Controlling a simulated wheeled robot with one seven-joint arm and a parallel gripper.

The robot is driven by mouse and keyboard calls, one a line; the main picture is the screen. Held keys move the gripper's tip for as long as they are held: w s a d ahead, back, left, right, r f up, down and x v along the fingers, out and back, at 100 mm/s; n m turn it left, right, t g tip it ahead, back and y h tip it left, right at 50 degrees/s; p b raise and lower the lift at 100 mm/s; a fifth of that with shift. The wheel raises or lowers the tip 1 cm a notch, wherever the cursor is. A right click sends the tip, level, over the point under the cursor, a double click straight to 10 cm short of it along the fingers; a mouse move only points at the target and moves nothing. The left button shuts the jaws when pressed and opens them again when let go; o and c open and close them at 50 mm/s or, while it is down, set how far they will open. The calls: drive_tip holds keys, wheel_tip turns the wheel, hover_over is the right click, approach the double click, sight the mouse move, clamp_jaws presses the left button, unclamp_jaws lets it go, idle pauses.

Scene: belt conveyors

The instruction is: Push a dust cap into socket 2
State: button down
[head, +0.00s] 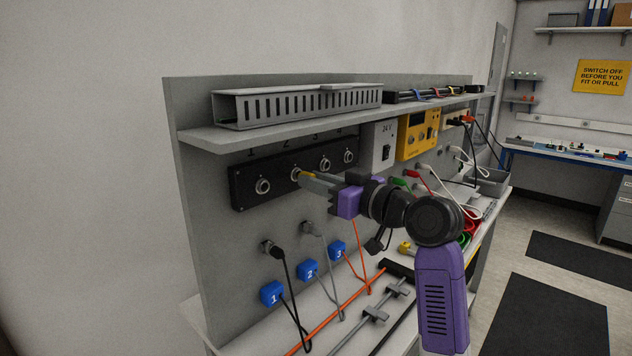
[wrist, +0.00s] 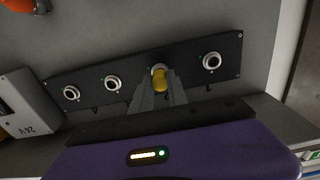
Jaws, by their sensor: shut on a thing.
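A black panel (head: 237,190) on the grey board carries a row of sockets. The first socket (head: 263,186) and the third socket (head: 325,163) show no cap.
A grey shelf (head: 230,139) with a slotted duct (head: 300,106) juts out above the panel. Below hang cables with blue tags (head: 307,270) numbered 1 to 3. A 24 V box (head: 379,148) and a yellow unit (head: 416,136) stand right of the panel.

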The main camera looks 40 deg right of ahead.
drive_tip(key=shift+w, duration=0.45)
idle(0.4)
drive_tip(key=c, duration=1.2)
unclamp_jaws()
drive_tip(key=s+b, duration=0.1)
drive_tip(key=s, duration=0.6)
drive_tip(key=shift+s, duration=0.4)
drive_tip(key=shift+d, duration=0.1)
